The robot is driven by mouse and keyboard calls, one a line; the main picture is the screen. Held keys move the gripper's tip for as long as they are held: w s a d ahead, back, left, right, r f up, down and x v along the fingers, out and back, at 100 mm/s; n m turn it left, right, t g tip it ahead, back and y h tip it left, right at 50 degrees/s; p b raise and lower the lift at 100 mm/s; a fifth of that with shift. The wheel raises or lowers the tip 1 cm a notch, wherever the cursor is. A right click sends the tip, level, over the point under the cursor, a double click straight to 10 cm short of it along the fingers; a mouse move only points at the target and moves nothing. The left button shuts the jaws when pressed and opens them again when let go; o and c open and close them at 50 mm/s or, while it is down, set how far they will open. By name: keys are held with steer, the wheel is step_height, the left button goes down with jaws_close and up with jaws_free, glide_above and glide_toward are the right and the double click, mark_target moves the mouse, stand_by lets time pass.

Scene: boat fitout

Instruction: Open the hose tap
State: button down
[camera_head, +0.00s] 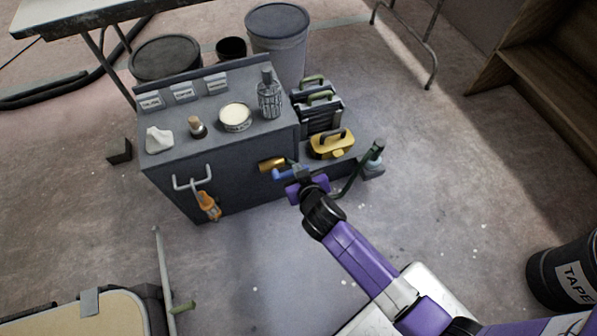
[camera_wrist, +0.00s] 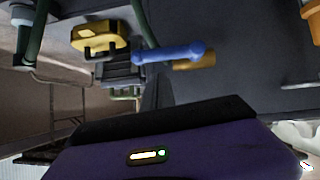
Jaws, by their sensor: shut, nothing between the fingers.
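The hose tap is on the front of the grey cabinet, near its right end. It has a brass body (camera_head: 271,164) and a blue lever (camera_head: 288,174). In the wrist view the brass body (camera_wrist: 195,62) sits behind the blue lever (camera_wrist: 170,53), which lies nearly level across the picture. My gripper (camera_head: 300,172) is close to the lever's right end in the head view. In the wrist view its dark fingers (camera_wrist: 157,88) are together just below the lever, with nothing between them. Whether they touch the lever I cannot tell.
An orange-handled tool (camera_head: 208,205) hangs by a rail (camera_head: 192,178) on the cabinet front (camera_head: 240,190).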

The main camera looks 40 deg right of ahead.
steer(key=r+p+v, duration=0.1)
steer(key=p+v, duration=0.2)
steer(key=v, duration=0.8)
steer(key=shift+d, duration=0.35)
steer(key=shift+w+r, duration=0.1)
steer(key=shift+w, duration=0.05)
steer(key=s+a+r+n+t+y, duration=0.3)
steer(key=a+r+t, duration=0.15)
steer(key=r, duration=0.45)
steer(key=s+r+y+p, duration=0.1)
steer(key=s+r, duration=0.6)
steer(key=s, duration=0.4)
steer(key=s+r+p, duration=0.1)
steer(key=s+r, duration=0.6)
steer(key=s, duration=0.4)
step_height(320, 180, up, 21)
steer(key=p, duration=2)
steer(key=shift+w+a, duration=0.35)
steer(key=shift+a, duration=0.15)
